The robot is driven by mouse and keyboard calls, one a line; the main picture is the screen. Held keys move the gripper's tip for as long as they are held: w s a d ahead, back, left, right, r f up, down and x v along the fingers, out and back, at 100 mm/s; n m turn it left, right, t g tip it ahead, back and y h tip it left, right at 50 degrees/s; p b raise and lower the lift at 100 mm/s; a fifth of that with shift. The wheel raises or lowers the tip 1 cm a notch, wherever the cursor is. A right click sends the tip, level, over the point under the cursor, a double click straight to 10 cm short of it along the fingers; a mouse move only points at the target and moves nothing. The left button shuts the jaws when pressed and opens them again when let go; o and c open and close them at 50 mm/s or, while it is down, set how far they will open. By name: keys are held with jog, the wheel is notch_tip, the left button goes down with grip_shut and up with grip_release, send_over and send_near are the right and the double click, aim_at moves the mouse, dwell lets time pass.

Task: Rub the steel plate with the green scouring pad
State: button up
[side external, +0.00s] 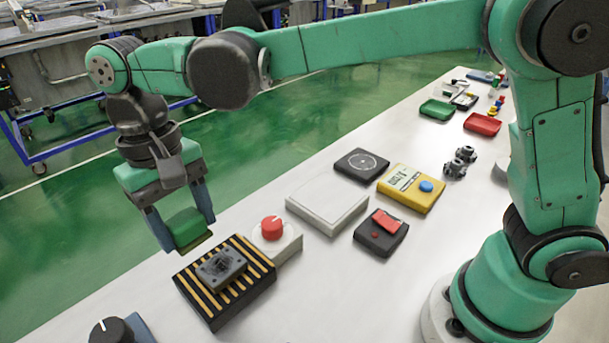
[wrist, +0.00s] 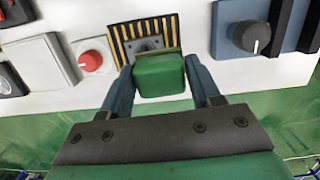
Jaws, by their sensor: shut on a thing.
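My gripper (side external: 187,230) is shut on the green scouring pad (side external: 185,226), a green block with a darker underside. In the wrist view the pad (wrist: 160,77) sits between the two blue-grey fingers of my gripper (wrist: 160,82). A grey metal plate with dark marks, seemingly the steel plate (side external: 222,267), lies on a black box with yellow stripes. In the side view the pad hangs above and behind the box's far left edge, apart from the plate. In the wrist view the plate (wrist: 147,43) is just beyond the pad, which partly covers its near side.
The striped box (side external: 250,290) stands between a red knob unit (side external: 272,229) and a black dial unit (side external: 112,330). A white panel (side external: 328,206), a black unit with a red switch (side external: 381,233) and a yellow device (side external: 410,188) stand further along. Bare tabletop lies in front.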

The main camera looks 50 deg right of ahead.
aim_at(205, 280)
jog(key=shift+w+a+f, duration=0.2)
jog(key=shift+w+f, duration=0.05)
jog(key=shift+f, duration=3.7)
jog(key=shift+d+f, duration=0.2)
jog(key=shift+f, duration=0.15)
jog(key=shift+d, duration=0.4)
jog(key=shift+c, duration=0.5)
jog(key=shift+w+d, duration=0.15)
jog(key=shift+d, duration=2.5)
jog(key=shift+a+f, duration=0.1)
jog(key=shift+a, duration=3.05)
jog(key=shift+a+r, duration=0.15)
jog(key=shift+r, duration=3.95)
